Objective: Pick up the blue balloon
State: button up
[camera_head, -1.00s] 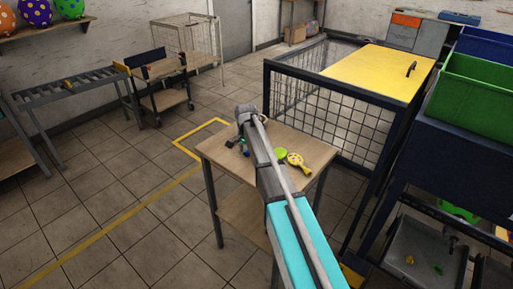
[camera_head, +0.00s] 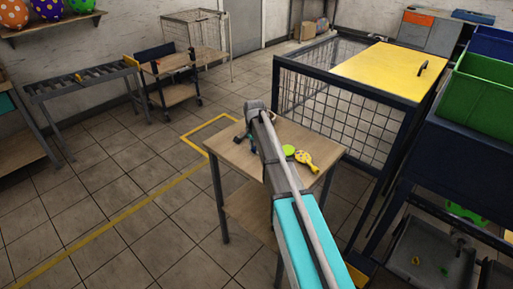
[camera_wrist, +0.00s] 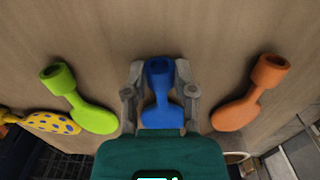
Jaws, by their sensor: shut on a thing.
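The blue balloon (camera_wrist: 158,85) is uninflated, with a round body and a ring-shaped neck. In the wrist view it lies between the two fingers of my gripper (camera_wrist: 160,92), which is shut on it. In the head view my arm reaches over a small wooden table (camera_head: 235,155), and my gripper (camera_head: 244,137) is at the table's far left part. The blue balloon is mostly hidden there. Whether it touches the tabletop cannot be told.
A green balloon (camera_wrist: 75,97) lies left of my gripper and an orange balloon (camera_wrist: 252,95) right. A yellow balloon with blue dots (camera_wrist: 45,122) is farther left. A mesh cage with a yellow top (camera_head: 388,72) stands behind the table. Open floor lies left.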

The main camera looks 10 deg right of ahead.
jog(key=shift+r+p, duration=1.25)
jog(key=shift+r, duration=0.05)
jog(key=s+d+r+p, duration=0.2)
jog(key=s+r+p, duration=0.8)
jog(key=s, duration=0.3)
jog(key=shift+s+d+r, duration=0.15)
jog(key=shift+s+d, duration=0.1)
jog(key=shift+s, duration=0.15)
jog(key=shift+s, duration=0.1)
